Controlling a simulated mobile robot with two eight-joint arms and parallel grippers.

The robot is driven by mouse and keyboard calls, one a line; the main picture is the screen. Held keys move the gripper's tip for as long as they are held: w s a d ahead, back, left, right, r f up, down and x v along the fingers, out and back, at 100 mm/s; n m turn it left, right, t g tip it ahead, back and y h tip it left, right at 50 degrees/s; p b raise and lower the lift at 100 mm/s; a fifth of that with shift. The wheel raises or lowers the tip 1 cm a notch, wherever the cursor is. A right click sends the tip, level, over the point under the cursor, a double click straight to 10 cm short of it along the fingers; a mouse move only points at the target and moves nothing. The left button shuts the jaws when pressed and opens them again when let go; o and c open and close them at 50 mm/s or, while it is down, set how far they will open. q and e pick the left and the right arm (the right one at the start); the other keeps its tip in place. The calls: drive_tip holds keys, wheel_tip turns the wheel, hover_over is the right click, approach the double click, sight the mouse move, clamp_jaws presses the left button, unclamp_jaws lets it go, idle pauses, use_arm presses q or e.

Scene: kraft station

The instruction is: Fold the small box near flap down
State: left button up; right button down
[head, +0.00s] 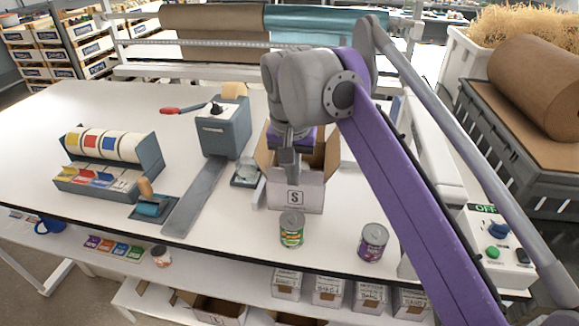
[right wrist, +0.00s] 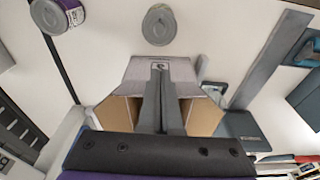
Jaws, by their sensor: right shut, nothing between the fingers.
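The small box (head: 295,197) stands on the table with an "S" label on its white front. Its brown side flaps (head: 332,150) stand up and spread out, and its top is open at least in part. In the right wrist view its white near panel (right wrist: 183,72) shows beyond my fingers, with brown cardboard on both sides. I cannot tell where the near flap ends and the front wall begins. My right gripper (head: 286,168) is shut and empty, pointing down over the box at its near side; its fingers also show in the right wrist view (right wrist: 158,70). My left gripper is not in view.
A green-labelled can (head: 291,230) stands just in front of the box, and a purple-labelled can (head: 372,242) to its right. The table's front edge is close.

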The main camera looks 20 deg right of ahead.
drive_tip(key=w, duration=0.1)
drive_tip(key=w+d+p, duration=0.1)
drive_tip(key=w+p, duration=0.1)
drive_tip(key=shift+w+d+r, duration=0.2)
drive_tip(key=shift+w+d, duration=0.1)
drive_tip(key=shift+d, duration=0.1)
drive_tip(key=shift+w+d+f, duration=0.15)
drive_tip(key=shift+w+d, duration=0.05)
drive_tip(key=shift+w, duration=0.2)
drive_tip(key=w+p, duration=0.1)
drive_tip(key=w+d+f, duration=0.1)
drive_tip(key=shift+w+d+p, duration=0.2)
drive_tip(key=shift+w+p, duration=0.1)
drive_tip(key=shift+p, duration=0.1)
